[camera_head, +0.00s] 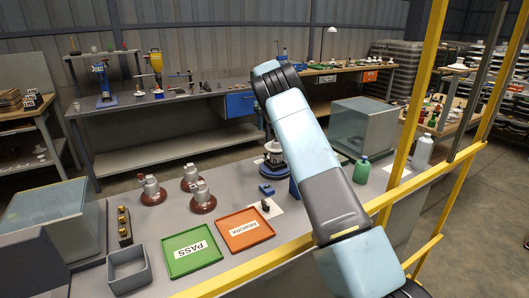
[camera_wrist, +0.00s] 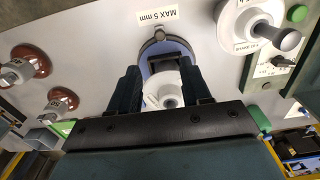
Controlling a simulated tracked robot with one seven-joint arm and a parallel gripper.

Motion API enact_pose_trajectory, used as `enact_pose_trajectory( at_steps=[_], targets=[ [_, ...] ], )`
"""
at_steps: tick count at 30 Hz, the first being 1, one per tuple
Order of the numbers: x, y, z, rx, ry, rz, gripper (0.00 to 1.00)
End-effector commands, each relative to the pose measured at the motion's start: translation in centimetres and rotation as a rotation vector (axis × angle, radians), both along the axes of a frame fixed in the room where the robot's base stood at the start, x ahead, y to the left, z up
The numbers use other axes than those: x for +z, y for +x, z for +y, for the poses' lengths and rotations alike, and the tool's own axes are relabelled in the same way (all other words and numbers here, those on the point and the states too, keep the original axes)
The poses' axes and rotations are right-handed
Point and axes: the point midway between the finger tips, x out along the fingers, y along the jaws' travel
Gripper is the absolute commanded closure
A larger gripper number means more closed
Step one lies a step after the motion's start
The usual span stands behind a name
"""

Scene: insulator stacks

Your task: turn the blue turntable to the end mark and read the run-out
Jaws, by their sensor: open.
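In the head view, a blue round base (camera_head: 273,172) carries a stack with white and dark discs; I take it for the turntable. My arm's links partly hide it on the right. My gripper does not show in that view. In the wrist view, my gripper (camera_wrist: 160,78) is open, its two dark fingers apart. A white round piece (camera_wrist: 168,92) and a light blue curved part (camera_wrist: 150,52) show between the fingers. I cannot tell whether the fingers touch them. A "MAX 5 mm" label (camera_wrist: 158,17) lies just beyond. No end mark or run-out reading can be made out.
Brown insulators (camera_head: 152,192) stand left on the bench. A green PASS tray (camera_head: 176,268) and an orange REWORK tray (camera_head: 233,247) lie in front. A white disc with a grey post (camera_wrist: 240,20) stands right of the fingers.

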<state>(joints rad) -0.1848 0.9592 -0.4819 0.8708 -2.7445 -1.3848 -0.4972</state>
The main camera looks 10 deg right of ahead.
Motion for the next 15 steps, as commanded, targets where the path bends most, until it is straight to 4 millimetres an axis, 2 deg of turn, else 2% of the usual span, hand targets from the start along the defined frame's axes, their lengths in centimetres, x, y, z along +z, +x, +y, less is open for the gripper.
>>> enact_pose_trajectory(
  at_steps=[5,15],
  targets=[
    [-1.8,0.0,0.0,0.001,-0.002,0.004,0.52],
    [-7.7,-0.1,0.0,0.001,-0.001,0.003,0.52]
  ],
)
